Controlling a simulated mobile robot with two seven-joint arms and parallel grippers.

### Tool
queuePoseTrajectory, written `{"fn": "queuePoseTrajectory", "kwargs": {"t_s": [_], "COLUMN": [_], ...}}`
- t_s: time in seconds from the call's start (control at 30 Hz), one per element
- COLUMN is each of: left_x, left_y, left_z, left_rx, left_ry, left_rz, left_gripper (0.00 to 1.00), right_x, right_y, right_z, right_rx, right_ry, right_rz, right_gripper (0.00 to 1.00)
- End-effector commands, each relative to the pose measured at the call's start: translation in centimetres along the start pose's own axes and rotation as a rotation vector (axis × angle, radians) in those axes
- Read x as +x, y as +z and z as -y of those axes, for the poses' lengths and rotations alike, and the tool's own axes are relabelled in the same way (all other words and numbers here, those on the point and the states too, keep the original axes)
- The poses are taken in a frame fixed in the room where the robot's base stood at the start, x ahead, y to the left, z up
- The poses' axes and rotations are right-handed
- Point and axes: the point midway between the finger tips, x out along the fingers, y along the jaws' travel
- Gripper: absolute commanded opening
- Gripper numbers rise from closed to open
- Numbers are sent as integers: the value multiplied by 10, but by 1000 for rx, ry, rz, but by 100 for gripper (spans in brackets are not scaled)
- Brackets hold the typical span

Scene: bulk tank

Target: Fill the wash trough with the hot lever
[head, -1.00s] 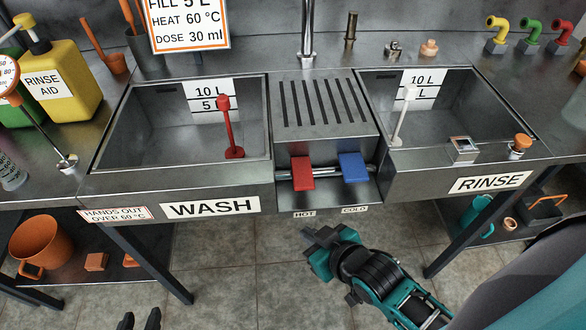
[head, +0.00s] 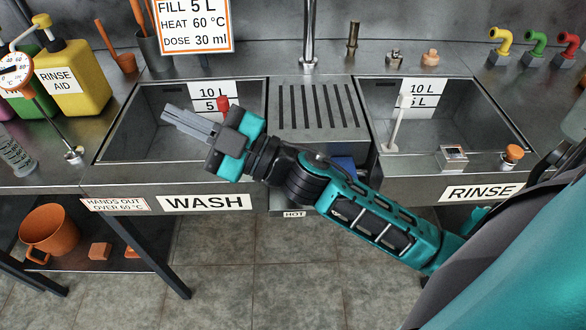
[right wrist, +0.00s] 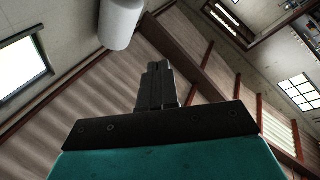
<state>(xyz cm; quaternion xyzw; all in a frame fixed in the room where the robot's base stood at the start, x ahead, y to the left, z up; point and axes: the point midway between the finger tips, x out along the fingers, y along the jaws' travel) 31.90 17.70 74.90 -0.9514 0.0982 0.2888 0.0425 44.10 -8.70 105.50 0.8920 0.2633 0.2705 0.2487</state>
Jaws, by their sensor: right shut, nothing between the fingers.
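The wash trough (head: 130,148) is the steel basin on the left, with 5 L and 10 L marks on its back wall; no water is visible in the part that shows. My right gripper (head: 172,113) is shut and empty, above the wash trough. It also shows shut in the right wrist view (right wrist: 156,72). The red stand-pipe top (head: 223,102) shows just behind my gripper; its lower part is hidden. The red hot lever is hidden behind my right arm, above the HOT label (head: 294,214). A bit of the blue cold lever (head: 343,163) shows. My left gripper is not in view.
The rinse trough (head: 372,165) with a white stand-pipe (head: 396,125) is on the right. A thermometer (head: 74,155) stands at the left rim, beside the yellow rinse aid bottle (head: 75,85). The tap (head: 308,45) rises behind the slotted drainer (head: 315,105).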

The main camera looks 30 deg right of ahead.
Motion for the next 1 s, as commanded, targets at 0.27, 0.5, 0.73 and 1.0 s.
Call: {"fn": "queuePoseTrajectory", "kwargs": {"t_s": [0.27,0.5,0.73,1.0], "left_x": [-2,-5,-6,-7], "left_y": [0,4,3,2], "left_z": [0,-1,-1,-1], "left_rx": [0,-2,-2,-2], "left_ry": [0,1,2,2], "left_rz": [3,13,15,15], "left_gripper": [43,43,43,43], "right_x": [9,-26,-74,-122], "right_y": [-54,-28,36,87], "right_z": [48,78,48,-40], "right_rx": [-267,-487,-674,-785], "right_ry": [-476,-996,-1488,-1846], "right_rz": [-364,-409,-164,334], "right_gripper": [0,0,0,0]}}
